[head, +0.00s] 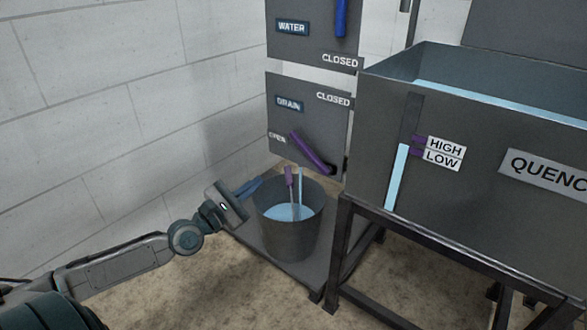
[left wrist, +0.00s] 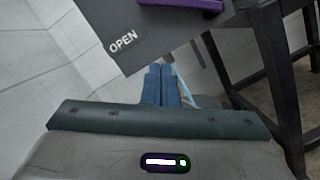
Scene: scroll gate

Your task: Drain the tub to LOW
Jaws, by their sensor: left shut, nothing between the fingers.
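The purple drain lever (head: 312,153) slants up to the left, its upper end near the OPEN label on the drain panel (head: 285,120). Its edge shows at the top of the left wrist view (left wrist: 195,5). A thin water stream (head: 299,182) falls into the bucket (head: 288,240). The tub (head: 480,150) holds water; the light-blue column in its gauge (head: 397,178) tops out between the HIGH (head: 445,147) and LOW (head: 441,159) marks. My left gripper (head: 257,183) is shut and empty, below the lever and beside the bucket's left rim. Its blue fingers (left wrist: 161,85) touch each other.
A blue water lever (head: 341,18) is above on the panel marked CLOSED. The bucket stands on a low dark platform (head: 258,240). The tub's dark metal legs (head: 338,255) are to its right. A block wall (head: 110,110) is behind; open floor lies in front.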

